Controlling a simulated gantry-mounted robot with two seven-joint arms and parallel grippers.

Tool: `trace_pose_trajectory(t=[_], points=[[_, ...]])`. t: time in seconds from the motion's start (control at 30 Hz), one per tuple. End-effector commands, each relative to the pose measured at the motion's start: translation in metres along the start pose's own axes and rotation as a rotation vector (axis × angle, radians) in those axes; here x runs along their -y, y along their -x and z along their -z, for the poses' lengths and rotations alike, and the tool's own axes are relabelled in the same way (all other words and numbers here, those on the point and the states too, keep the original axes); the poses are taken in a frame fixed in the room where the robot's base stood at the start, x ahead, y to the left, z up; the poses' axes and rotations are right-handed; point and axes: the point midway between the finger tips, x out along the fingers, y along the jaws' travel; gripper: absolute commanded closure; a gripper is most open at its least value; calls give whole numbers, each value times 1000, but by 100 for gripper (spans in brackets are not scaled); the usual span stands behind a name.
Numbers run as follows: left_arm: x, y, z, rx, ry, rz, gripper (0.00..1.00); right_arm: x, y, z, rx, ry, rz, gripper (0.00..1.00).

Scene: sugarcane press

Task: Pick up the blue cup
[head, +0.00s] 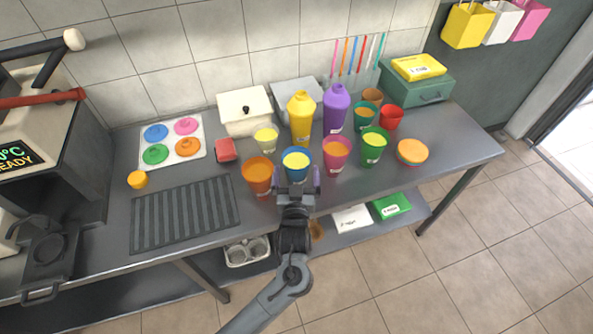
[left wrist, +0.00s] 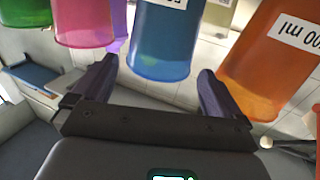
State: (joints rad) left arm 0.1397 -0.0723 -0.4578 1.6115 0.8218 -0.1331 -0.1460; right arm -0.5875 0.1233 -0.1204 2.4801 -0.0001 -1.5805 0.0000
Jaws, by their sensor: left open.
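The blue cup (head: 297,165) stands on the grey table among other cups, with yellow contents and a white label. In the left wrist view the blue cup (left wrist: 163,45) is ahead of and between the fingers, its end just beyond the fingertips. My left gripper (head: 297,184) is open at the near side of the blue cup; in the left wrist view the gripper (left wrist: 155,85) holds nothing. Whether a finger touches the cup I cannot tell. My right gripper is not in view.
An orange cup (head: 257,176) stands close on the left and a pink cup (head: 336,153) close on the right. A green cup (head: 374,146) is further right. Yellow (head: 301,118) and purple (head: 336,108) bottles stand behind. A ribbed dark mat (head: 185,214) lies left.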

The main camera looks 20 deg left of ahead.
Motion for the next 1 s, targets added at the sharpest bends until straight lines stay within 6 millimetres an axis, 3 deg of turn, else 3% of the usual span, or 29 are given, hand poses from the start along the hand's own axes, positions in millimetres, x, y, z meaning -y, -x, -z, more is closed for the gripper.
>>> trace_pose_trajectory(t=[0.17, 0.53, 0.87, 1.0], points=[[0, -9, -1, -1, -1, 1, 0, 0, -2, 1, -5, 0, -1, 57], [0, -51, -8, -1, -2, 0, 0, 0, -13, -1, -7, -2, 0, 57], [0, -56, -7, 1, 0, 0, 0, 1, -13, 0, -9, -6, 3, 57], [0, -56, -7, 1, 0, 0, 20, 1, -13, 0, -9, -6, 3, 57]])
